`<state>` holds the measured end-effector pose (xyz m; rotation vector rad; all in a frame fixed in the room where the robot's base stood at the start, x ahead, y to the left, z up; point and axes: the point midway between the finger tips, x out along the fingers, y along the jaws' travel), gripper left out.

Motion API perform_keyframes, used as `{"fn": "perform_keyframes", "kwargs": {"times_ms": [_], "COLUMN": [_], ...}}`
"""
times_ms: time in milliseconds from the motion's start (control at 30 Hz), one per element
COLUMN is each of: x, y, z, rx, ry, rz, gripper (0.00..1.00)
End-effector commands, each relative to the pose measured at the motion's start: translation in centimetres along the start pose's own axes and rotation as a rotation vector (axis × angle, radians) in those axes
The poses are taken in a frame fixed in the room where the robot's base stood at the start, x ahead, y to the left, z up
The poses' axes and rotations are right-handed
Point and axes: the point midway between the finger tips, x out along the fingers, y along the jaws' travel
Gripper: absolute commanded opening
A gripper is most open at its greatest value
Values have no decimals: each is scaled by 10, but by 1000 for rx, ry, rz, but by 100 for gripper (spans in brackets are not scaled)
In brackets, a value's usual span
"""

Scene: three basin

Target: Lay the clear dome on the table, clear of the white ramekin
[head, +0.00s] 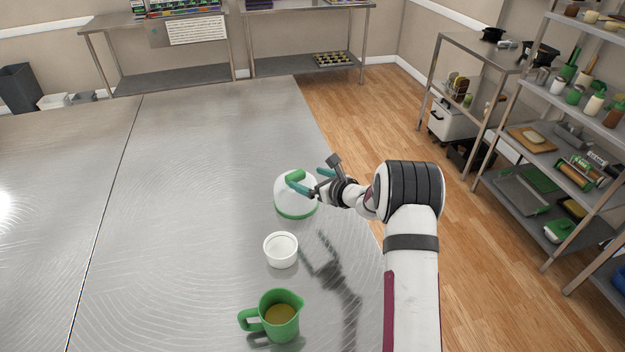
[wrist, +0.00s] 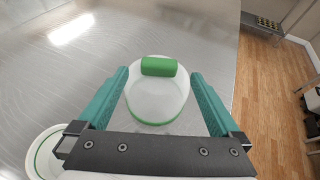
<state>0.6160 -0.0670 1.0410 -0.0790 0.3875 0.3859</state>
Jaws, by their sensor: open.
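The clear dome (head: 293,203) has a green rim and a green handle on top. It appears upright on the metal table, beyond the white ramekin (head: 281,252) and apart from it. In the wrist view the dome (wrist: 156,100) lies between the teal fingers, its green handle toward the top of the picture. My gripper (head: 312,182) is open beside the dome's upper part, with a finger near the handle. I cannot tell whether it touches. A white round rim with a green line, probably the ramekin's (wrist: 42,155), shows at the lower left of the wrist view.
A green jug (head: 280,314) with brownish contents stands on the near side of the ramekin. The table (head: 180,190) is bare to the left of these. Its right edge is close to the dome, with wooden floor beyond. Shelves (head: 560,150) stand farther right.

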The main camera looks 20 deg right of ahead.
Motion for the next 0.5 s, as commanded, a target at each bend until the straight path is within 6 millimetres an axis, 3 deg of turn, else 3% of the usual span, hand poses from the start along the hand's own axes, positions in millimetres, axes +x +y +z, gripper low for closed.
{"fn": "perform_keyframes", "kwargs": {"times_ms": [233, 300, 367, 400, 467, 500], "x": [-14, -19, -33, -52, -95, -133], "y": [1, 15, 50, 86, 152, 196], "z": [1, 14, 40, 61, 83, 87], "rx": [-3, -55, -177, -304, -544, -722], "ry": [-1, -4, -6, -6, 5, 19], "rz": [2, 41, 135, 229, 409, 539], "gripper": [100, 100, 100, 100, 100, 100]}}
